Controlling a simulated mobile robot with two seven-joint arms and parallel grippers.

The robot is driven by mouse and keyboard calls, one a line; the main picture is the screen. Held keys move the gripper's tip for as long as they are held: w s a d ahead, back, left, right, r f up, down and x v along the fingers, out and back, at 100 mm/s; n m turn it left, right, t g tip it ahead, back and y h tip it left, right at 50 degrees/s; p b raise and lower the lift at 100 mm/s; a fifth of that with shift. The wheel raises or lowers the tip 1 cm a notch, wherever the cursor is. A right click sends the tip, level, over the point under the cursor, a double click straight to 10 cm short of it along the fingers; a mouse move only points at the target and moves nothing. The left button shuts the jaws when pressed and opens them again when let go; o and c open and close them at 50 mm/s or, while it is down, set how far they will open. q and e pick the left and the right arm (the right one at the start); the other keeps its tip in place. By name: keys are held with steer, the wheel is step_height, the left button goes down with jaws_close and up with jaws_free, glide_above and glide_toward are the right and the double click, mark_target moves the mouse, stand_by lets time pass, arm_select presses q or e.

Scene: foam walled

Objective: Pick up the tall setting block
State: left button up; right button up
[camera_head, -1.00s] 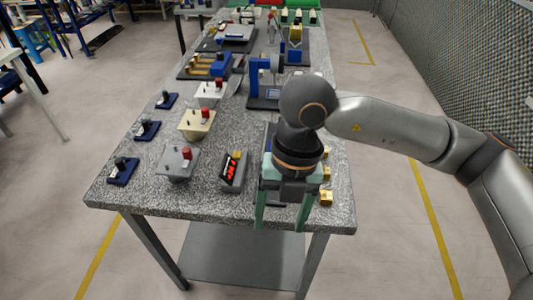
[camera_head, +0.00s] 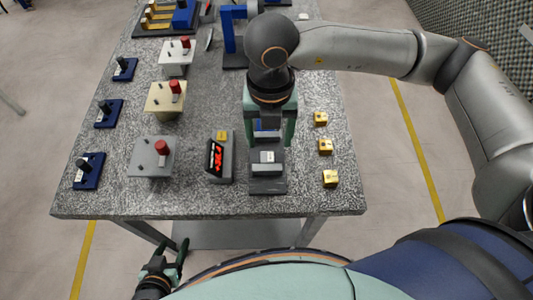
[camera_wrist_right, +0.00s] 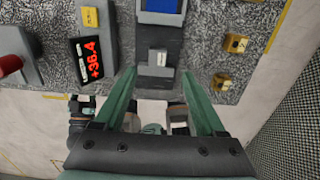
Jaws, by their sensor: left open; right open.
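Three small brass-coloured blocks stand in a row along the table's right side: a far one (camera_head: 320,119), a middle one (camera_head: 325,147) and a near one (camera_head: 330,179). Two show in the right wrist view (camera_wrist_right: 236,43). I cannot tell which block, if any, is the tall setting block. My right gripper (camera_head: 268,143) is open and empty, pointing down over a dark stand (camera_head: 268,186) that carries a grey labelled piece (camera_head: 268,157). The grey piece (camera_wrist_right: 158,58) lies ahead between the fingers in the wrist view. My left gripper (camera_head: 177,245) is open and empty, below the table's front edge.
A red-lit display (camera_head: 215,158) stands left of the dark stand. Further left are grey (camera_head: 150,158) and cream (camera_head: 163,98) fixtures with red knobs, and several small blue bases (camera_head: 88,172). Bare stone tabletop lies between the stand and the brass blocks.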

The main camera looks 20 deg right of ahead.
mark_target(267, 155)
steer(key=shift+w+a+f+p, duration=0.1)
steer(key=shift+w+f+p, duration=0.15)
steer(key=shift+f, duration=1.5)
steer(key=shift+w+a+f+p, duration=0.1)
steer(key=shift+f+p, duration=0.1)
steer(key=shift+f, duration=1.55)
jaws_close()
